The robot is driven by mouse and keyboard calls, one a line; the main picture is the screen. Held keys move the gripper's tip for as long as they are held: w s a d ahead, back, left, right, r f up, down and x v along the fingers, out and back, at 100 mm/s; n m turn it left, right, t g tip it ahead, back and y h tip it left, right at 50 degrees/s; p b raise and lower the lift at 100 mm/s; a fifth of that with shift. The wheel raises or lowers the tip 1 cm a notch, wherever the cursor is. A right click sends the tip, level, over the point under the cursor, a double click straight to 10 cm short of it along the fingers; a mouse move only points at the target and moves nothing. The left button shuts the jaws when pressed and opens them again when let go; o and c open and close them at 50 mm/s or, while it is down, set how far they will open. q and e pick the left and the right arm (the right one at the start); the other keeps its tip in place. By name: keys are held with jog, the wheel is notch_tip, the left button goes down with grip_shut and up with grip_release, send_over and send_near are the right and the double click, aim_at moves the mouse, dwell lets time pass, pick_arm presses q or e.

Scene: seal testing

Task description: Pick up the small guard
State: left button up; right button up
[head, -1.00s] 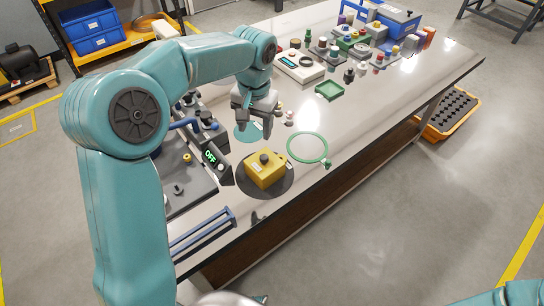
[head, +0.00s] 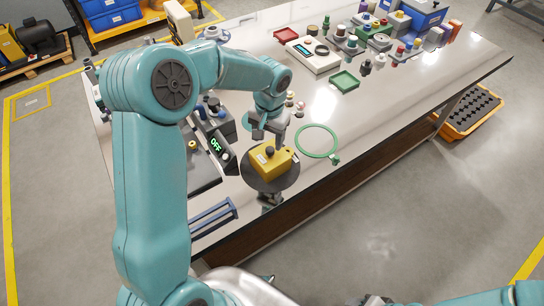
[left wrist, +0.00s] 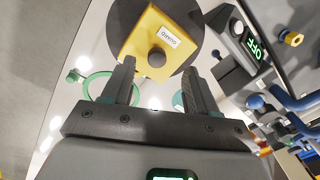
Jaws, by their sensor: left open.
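The small guard is a yellow block (head: 264,163) with a dark round knob on top. It sits on a dark round pad (head: 257,180) near the table's front edge. In the left wrist view the guard (left wrist: 140,38) carries a white label reading GUARD, and its knob lies just beyond the fingers. My left gripper (head: 273,140) is open and empty, above and beside the guard at its far side. Its two fingers also show in the left wrist view (left wrist: 156,88), with nothing between them. My right gripper is not clearly visible; only part of my right arm shows at the lower right.
A green ring (head: 316,141) lies right of the guard. A device with an OFF display (head: 219,150) stands to its left, and blue rails (head: 215,217) lie nearer. Small knobs, a green tray (head: 345,81) and a white instrument (head: 314,55) are farther back.

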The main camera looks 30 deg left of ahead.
aim_at(270, 149)
pick_arm(q)
jog(key=shift+a+f, duration=0.1)
jog(key=shift+f, duration=0.2)
jog(key=f, duration=0.2)
jog(key=w+f, duration=0.1)
jog(key=f, duration=0.1)
jog(key=shift+p, duration=0.4)
jog(key=shift+s+f, duration=0.1)
jog(key=shift+f, duration=0.35)
grip_shut()
